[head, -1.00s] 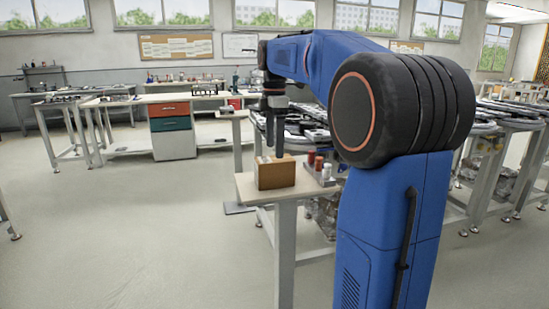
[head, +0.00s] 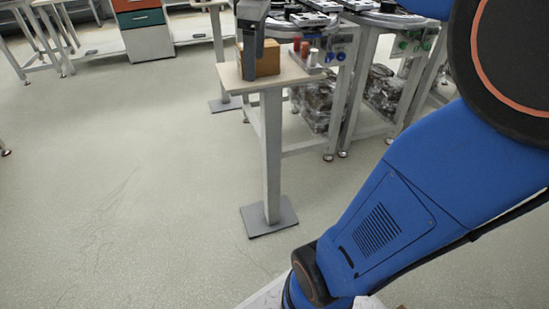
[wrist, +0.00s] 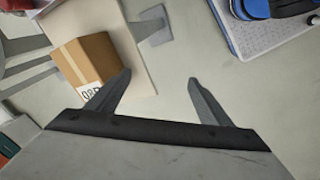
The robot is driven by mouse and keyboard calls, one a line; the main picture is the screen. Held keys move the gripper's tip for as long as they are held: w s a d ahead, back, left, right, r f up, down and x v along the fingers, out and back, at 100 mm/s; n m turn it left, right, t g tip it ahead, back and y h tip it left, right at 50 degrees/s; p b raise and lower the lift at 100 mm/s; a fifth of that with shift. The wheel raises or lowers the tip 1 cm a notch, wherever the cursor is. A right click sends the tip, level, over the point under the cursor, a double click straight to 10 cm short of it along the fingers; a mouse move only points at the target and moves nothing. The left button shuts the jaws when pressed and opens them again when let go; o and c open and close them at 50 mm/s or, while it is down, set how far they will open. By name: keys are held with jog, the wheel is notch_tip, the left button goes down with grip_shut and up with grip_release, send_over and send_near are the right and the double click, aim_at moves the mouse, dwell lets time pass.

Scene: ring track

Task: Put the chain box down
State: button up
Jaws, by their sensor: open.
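The chain box, a brown cardboard box (head: 267,60), sits upright on the small pale top (head: 234,78) of a single-leg stand. In the wrist view the box (wrist: 92,58) shows its tape and a white printed label, left of the fingers. My gripper (wrist: 160,78) is open, with nothing between its fingers. The left finger overlaps the box's label corner in the picture; I cannot tell if they touch. In the head view my gripper (head: 249,76) hangs in front of the box's left part and hides it.
A conveyor track frame (head: 345,90) stands behind the stand on the right. A drawer cabinet (head: 145,28) is at the back left. The floor (head: 120,160) at left is clear.

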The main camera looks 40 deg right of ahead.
jog(key=s+a+f+m+t, duration=0.1)
jog(key=s+a+f+m, duration=0.2)
jog(key=s+f, duration=0.6)
jog(key=s+a+f+m+t, duration=0.2)
jog(key=s+a+f+m, duration=0.2)
jog(key=s+f, duration=0.5)
jog(key=shift+s+f+m, duration=0.15)
jog(key=shift+f+m, duration=0.1)
jog(key=shift+m, duration=0.85)
